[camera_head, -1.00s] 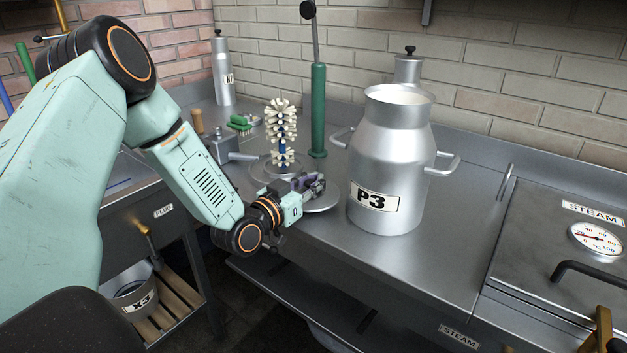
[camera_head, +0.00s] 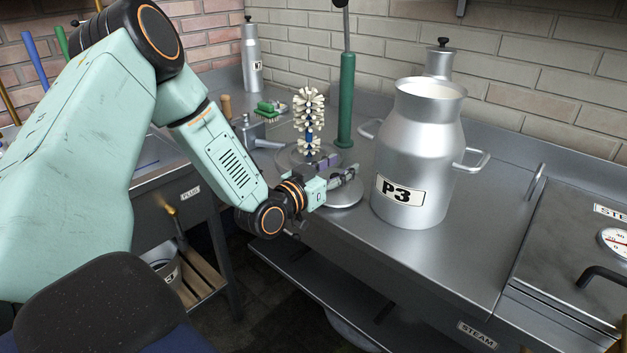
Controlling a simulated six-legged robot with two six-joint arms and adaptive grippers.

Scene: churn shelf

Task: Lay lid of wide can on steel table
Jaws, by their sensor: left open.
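The wide can (camera_head: 412,155), silver and marked P3, stands upright on the steel table (camera_head: 460,245) with its mouth uncovered and something white inside. A round metal lid (camera_head: 343,196) lies flat on the table left of the can, near the front edge. My left gripper (camera_head: 343,178) is just above the lid, open, partly covering it. I cannot tell whether its fingers touch the lid. My right gripper is not in view.
A bristle brush (camera_head: 308,125) stands behind the gripper, with a green-handled tool (camera_head: 346,100) beside it. A narrower can (camera_head: 438,62) stands behind the wide can. A steam unit (camera_head: 580,235) is at right. Bare table lies in front of the can.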

